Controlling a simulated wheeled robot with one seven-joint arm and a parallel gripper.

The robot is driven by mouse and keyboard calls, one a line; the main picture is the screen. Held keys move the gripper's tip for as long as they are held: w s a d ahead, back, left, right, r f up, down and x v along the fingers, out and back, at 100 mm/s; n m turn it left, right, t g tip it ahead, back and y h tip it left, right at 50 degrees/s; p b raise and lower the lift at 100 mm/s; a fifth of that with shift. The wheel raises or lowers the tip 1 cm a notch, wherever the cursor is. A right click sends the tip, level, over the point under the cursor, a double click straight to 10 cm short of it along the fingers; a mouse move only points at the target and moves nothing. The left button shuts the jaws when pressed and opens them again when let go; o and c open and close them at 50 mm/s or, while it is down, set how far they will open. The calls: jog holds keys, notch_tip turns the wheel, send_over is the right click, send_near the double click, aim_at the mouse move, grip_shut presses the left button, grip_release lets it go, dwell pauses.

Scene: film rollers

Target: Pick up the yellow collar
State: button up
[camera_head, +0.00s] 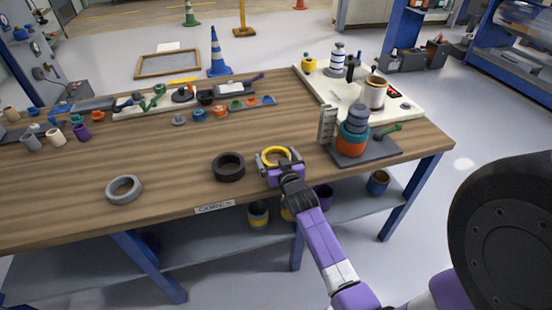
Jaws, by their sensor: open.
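The yellow collar (275,150) is a ring near the front edge of the wooden table, right of the middle of the head view. My gripper (277,161) is at the collar, with its jaws open and reaching over the ring from the front. The near part of the collar is hidden behind the gripper. I cannot tell whether the fingers touch it. My purple arm comes in from the lower right.
A black ring (229,167) lies just left of the gripper, and a grey ring (124,189) lies farther left. A dark stand (366,152) with an orange and blue stack is close on the right. Small parts and tools line the back of the wooden table (60,190).

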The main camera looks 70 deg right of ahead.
jog(key=shift+c, duration=0.4)
jog(key=c, duration=1.2)
jog(key=shift+o, duration=0.2)
